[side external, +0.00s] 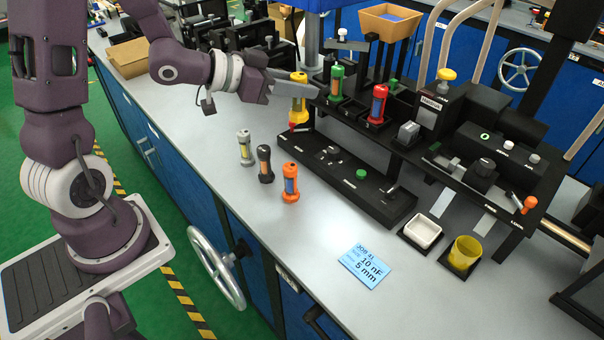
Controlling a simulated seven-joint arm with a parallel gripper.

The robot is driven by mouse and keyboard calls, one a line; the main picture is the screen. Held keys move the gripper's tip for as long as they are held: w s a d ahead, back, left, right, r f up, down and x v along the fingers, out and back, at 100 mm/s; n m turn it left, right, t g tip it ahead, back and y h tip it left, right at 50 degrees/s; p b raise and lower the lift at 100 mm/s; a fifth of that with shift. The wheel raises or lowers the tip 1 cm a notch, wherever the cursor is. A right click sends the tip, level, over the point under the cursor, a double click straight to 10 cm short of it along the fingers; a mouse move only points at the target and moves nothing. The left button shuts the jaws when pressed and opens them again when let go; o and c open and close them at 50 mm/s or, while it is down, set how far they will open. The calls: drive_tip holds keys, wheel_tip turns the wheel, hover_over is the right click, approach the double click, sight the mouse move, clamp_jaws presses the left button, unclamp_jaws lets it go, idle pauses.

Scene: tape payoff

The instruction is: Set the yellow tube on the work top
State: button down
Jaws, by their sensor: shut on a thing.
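The yellow tube (299,113) is upright with a dark window in its side. My gripper (296,88) is shut on it near its upper part, at the left end of the black rack (400,135). Part of the tube is hidden behind a finger. Its lower end shows close to a small red part at the rack's left edge; I cannot tell whether they touch. The grey work top (235,195) lies below and to the left.
Grey (244,148), black (265,165) and orange (290,184) tubes stand on the work top. Green (336,83) and red (379,104) tubes stand in the rack. A blue card (364,267), white tray (422,232) and yellow cup (466,253) are nearer the front.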

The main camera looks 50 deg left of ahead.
drive_tip(key=d+f+m+g+h, duration=0.3)
drive_tip(key=d+f+m+h, duration=0.1)
drive_tip(key=d, duration=0.6)
drive_tip(key=d+f+m+g+h, duration=0.3)
drive_tip(key=d+m, duration=0.1)
drive_tip(key=d, duration=0.6)
drive_tip(key=shift+h, duration=0.3)
drive_tip(key=f, duration=0.6)
drive_tip(key=s+d+f, duration=0.1)
drive_tip(key=f, duration=0.2)
drive_tip(key=shift+s+f, duration=0.1)
drive_tip(key=shift+f, duration=0.65)
drive_tip(key=shift+f, duration=0.15)
drive_tip(key=c, duration=1.1)
unclamp_jaws()
